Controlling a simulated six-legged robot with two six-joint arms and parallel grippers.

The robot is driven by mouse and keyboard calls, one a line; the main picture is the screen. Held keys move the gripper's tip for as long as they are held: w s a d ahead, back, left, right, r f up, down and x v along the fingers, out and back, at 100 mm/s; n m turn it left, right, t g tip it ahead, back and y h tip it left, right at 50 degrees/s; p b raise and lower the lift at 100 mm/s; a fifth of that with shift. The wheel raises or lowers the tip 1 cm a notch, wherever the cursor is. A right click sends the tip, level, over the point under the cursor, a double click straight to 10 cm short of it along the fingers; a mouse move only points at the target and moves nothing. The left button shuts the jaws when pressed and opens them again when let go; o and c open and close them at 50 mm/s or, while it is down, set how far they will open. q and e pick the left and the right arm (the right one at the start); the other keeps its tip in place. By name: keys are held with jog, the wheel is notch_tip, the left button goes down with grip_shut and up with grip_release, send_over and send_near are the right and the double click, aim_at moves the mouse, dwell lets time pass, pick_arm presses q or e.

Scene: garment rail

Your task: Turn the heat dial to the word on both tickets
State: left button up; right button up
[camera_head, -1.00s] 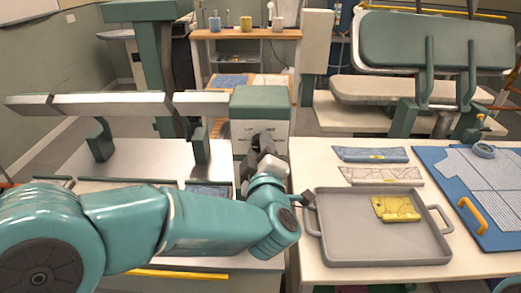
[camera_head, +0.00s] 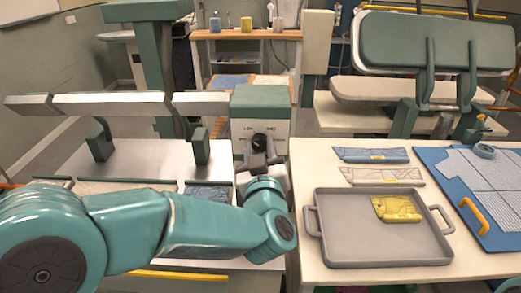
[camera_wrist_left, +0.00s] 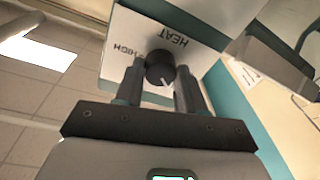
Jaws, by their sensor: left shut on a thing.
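The dark round heat dial (camera_head: 259,142) is on the pale front face of the green-topped control box (camera_head: 262,97). My left gripper (camera_head: 263,160) reaches it from the front. In the left wrist view the gripper's two fingers (camera_wrist_left: 159,82) are shut on the dial (camera_wrist_left: 159,68), one on each side. A pale mark on the dial points down and right there, away from the printed word HIGH. The word HEAT is also readable, upside down. Small yellow labels lie on a blue packet (camera_head: 371,155) and a pale packet (camera_head: 383,175); their words are too small to read.
A grey tray (camera_head: 330,256) on the right table holds a yellow packet (camera_head: 397,208). A blue board (camera_head: 482,235) with a yellow handle lies at far right. A green press with a long metal-edged arm (camera_head: 110,104) stands left of the control box.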

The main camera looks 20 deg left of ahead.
pick_arm(q)
jog(key=shift+f+m+h, duration=0.2)
jog(key=shift+m+h, duration=0.1)
jog(key=shift+m, duration=1.6)
jog(key=o, duration=1)
jog(key=shift+o, duration=0.2)
jog(key=b+v, duration=0.3)
jog(key=v, duration=1.3)
jog(key=shift+s+f+b, duration=0.15)
jog(key=shift+f+b, duration=0.1)
jog(key=shift+b, duration=0.05)
jog(key=shift+r, duration=0.1)
